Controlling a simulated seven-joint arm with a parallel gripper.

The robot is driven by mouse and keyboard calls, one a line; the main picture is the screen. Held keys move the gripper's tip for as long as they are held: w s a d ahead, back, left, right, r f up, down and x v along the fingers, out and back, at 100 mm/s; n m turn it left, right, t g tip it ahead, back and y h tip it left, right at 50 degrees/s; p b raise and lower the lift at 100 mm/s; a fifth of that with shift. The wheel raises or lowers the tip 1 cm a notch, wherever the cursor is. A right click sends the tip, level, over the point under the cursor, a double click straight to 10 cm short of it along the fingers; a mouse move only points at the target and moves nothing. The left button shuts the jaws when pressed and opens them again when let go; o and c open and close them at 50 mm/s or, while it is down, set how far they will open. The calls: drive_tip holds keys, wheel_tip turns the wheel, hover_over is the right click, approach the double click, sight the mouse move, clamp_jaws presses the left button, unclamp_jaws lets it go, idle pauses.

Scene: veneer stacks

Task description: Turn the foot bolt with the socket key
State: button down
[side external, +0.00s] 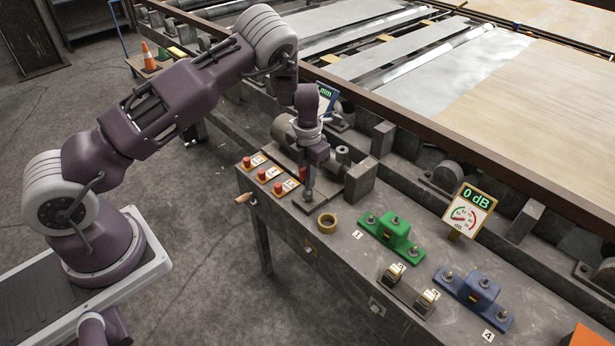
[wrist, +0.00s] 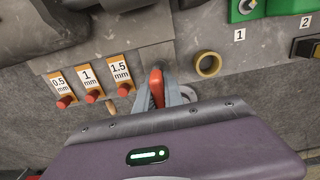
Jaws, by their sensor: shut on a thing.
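My gripper (side external: 309,188) is shut on an upright red-handled tool (side external: 304,173), which looks like the socket key. In the wrist view the red handle (wrist: 157,80) shows between the fingers; its lower end is hidden there. The gripper is low over the bench, between the red-knobbed cards and a brass-coloured ring (side external: 327,222). A green mount (side external: 391,233) has bolts on its feet and stands to the right, apart from the gripper. A blue mount (side external: 473,289) with foot bolts stands further right.
Three red-knobbed cards (side external: 263,175), marked 0.5, 1 and 1.5 mm, lie left of the gripper. A 0 dB display (side external: 470,207) stands behind the mounts. Two small yellow-labelled blocks (side external: 411,289) sit in front. Grey machine blocks (side external: 360,181) stand close behind the gripper.

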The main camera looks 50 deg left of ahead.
drive_tip(key=shift+r, duration=0.9)
idle(0.8)
drive_tip(key=shift+r, duration=2.5)
